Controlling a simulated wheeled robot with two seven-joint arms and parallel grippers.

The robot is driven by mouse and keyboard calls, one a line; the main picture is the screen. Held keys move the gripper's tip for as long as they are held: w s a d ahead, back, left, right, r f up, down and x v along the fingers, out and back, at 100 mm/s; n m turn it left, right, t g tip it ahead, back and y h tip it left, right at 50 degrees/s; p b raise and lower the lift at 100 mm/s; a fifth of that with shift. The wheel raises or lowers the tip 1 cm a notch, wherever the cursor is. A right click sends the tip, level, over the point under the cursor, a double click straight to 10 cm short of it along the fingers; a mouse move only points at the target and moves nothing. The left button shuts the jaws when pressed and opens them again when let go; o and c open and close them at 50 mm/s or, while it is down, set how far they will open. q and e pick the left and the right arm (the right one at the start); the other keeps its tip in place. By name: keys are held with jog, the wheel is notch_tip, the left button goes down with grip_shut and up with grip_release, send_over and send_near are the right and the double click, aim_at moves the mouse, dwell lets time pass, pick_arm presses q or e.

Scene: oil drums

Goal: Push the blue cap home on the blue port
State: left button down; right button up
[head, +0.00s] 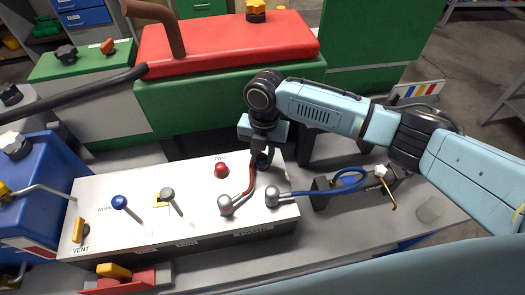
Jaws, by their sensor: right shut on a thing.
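My right gripper (260,153) points down at the back right of a white box (130,222). The fingers partly cover the cap. A red cap (221,170) sits on the box top to the left, near the label "TWO". My left gripper is not in view.
A red hose (251,180) rises from a grey fitting (226,203) close to the gripper. A blue hose (320,191) runs right from another fitting (272,197).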

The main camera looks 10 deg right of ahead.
jog(key=shift+s+f, duration=0.1)
jog(key=shift+f, duration=0.3)
jog(key=o, duration=1)
jog(key=shift+r, duration=0.1)
